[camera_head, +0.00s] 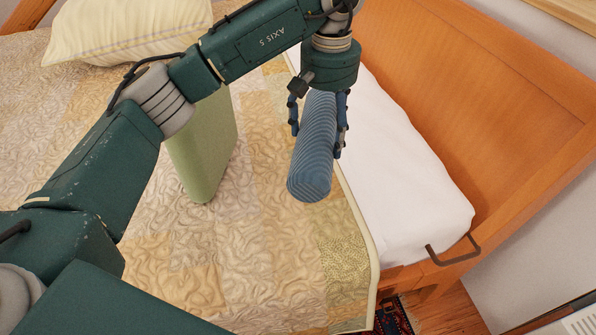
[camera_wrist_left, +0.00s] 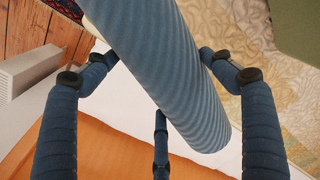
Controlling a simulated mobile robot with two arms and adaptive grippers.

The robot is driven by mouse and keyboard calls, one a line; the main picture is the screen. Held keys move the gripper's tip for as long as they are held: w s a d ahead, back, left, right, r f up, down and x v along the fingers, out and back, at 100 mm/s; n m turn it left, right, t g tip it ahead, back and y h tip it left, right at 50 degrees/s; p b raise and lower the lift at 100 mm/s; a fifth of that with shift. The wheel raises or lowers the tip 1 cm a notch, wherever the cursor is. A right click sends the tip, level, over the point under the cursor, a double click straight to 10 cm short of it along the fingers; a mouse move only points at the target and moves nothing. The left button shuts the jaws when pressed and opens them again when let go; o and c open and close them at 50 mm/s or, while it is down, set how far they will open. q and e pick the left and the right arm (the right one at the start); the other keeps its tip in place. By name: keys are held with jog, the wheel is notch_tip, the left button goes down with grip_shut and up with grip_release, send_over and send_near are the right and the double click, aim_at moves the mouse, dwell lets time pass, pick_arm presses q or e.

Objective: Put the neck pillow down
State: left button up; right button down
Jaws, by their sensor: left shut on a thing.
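The neck pillow (camera_head: 313,150) is a blue ribbed roll. In the head view it hangs below my left wrist over the bed, near the border of the quilt and the white sheet. My left gripper (camera_head: 319,126) is shut on it, with fingers on both sides of the roll. In the left wrist view the neck pillow (camera_wrist_left: 165,65) crosses the picture at a slant between the blue fingers of the gripper (camera_wrist_left: 158,75). Whether its lower end touches the bed cannot be told. My right gripper is not in view.
A patchwork quilt (camera_head: 240,250) covers the bed, with a white sheet (camera_head: 400,190) beside the wooden headboard (camera_head: 470,110). A green upright block (camera_head: 205,150) stands on the quilt left of the roll. A striped cream pillow (camera_head: 125,30) lies at the back left. The front quilt is clear.

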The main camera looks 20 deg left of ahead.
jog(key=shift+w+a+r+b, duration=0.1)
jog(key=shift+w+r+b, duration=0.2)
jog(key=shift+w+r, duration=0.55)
pick_arm(q)
notch_tip(320, 180, down, 16)
jog(key=shift+s+f, duration=0.1)
jog(key=shift+f, duration=0.1)
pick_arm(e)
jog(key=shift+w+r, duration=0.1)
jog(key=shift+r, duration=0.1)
pick_arm(q)
jog(key=shift+f, duration=0.25)
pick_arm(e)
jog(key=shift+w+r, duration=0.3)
pick_arm(q)
jog(key=shift+f, duration=0.1)
jog(key=o, duration=1.1)
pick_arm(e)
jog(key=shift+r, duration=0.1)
pick_arm(q)
jog(key=shift+o, duration=1.4)
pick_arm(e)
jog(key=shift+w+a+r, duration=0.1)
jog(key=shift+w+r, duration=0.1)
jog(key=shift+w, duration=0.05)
